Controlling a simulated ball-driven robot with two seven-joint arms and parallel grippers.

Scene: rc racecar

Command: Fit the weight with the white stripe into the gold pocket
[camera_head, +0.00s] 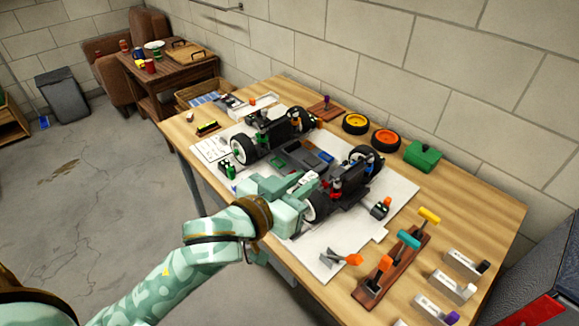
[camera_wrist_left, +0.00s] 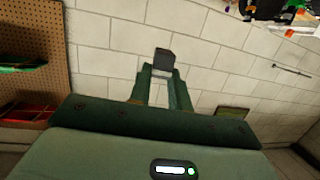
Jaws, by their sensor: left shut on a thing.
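My left gripper (camera_head: 305,183) is over the near side of the RC car (camera_head: 290,155), close to its front right wheel. In the left wrist view, my left gripper (camera_wrist_left: 164,76) is shut on a small dark grey block (camera_wrist_left: 165,56), held at the fingertips. I take this block for the weight; no white stripe shows on the face in that view. The car's open chassis holds dark, blue and green parts in its middle. I cannot make out the gold pocket; the arm and gripper cover part of the car. My right gripper is not in view.
The car stands on a white mat (camera_head: 400,190) on a wooden workbench (camera_head: 480,205). A tool rack (camera_head: 395,265) and several grey-white holders (camera_head: 453,287) stand at the right. Tall wheels flank the chassis.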

